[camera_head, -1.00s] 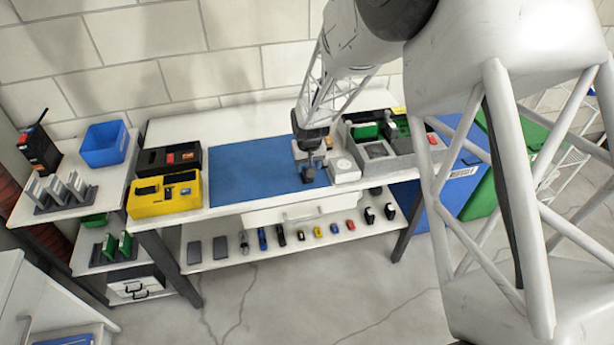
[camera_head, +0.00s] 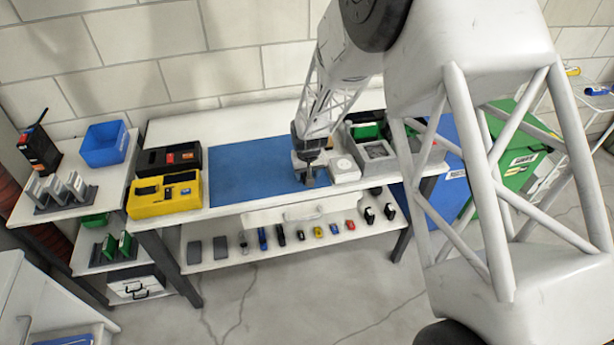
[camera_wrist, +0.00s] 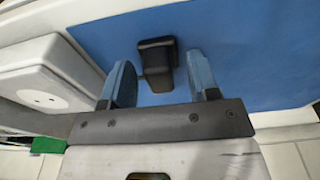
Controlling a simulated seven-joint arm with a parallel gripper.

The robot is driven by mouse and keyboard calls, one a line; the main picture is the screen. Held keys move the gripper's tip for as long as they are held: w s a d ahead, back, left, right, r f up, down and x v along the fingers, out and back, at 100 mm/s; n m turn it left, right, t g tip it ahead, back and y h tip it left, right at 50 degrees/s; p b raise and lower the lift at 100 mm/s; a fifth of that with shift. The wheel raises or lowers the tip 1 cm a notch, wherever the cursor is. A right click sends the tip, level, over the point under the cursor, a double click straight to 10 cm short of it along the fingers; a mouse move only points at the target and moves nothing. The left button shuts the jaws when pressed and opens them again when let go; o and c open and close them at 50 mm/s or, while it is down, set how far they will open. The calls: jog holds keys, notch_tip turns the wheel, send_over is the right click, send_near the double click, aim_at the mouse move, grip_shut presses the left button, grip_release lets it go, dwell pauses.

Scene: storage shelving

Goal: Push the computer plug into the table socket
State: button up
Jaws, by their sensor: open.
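The black computer plug (camera_wrist: 157,62) lies on the blue mat in the wrist view. My gripper (camera_wrist: 158,75) is open, with one blue-grey finger on each side of the plug's near part in the picture. Gaps show beside the plug, and I cannot tell how far down the fingers reach. The table socket (camera_wrist: 44,98) is a white box with small holes, left of my gripper in the wrist view. In the head view the white socket box (camera_head: 344,169) stands right of my gripper (camera_head: 308,178), which hides most of the plug there.
The blue mat (camera_head: 250,172) is clear left of my gripper. A yellow case (camera_head: 150,199) and a black case (camera_head: 155,160) stand at its left. Grey device trays (camera_head: 376,150) stand right of the socket. Several small items line the lower shelf (camera_head: 290,243).

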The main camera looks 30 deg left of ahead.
jog(key=c, duration=0.7)
jog(key=shift+r, duration=0.1)
jog(key=shift+r, duration=0.6)
notch_tip(320, 180, up, 2)
jog(key=shift+r, duration=0.1)
jog(key=s+d, duration=0.3)
jog(key=s+d+r, duration=0.1)
jog(key=s+d, duration=0.7)
jog(key=shift+s+r, duration=0.2)
jog(key=shift+s, duration=0.05)
jog(key=w+r, duration=0.2)
jog(key=w, duration=0.5)
jog(key=w+a+r, duration=0.1)
jog(key=w+r, duration=0.1)
jog(key=w, duration=0.4)
jog(key=w+a+r, duration=0.1)
jog(key=w+r, duration=0.1)
jog(key=w, duration=0.5)
jog(key=shift+w+r, duration=0.15)
jog(key=shift+w, duration=0.15)
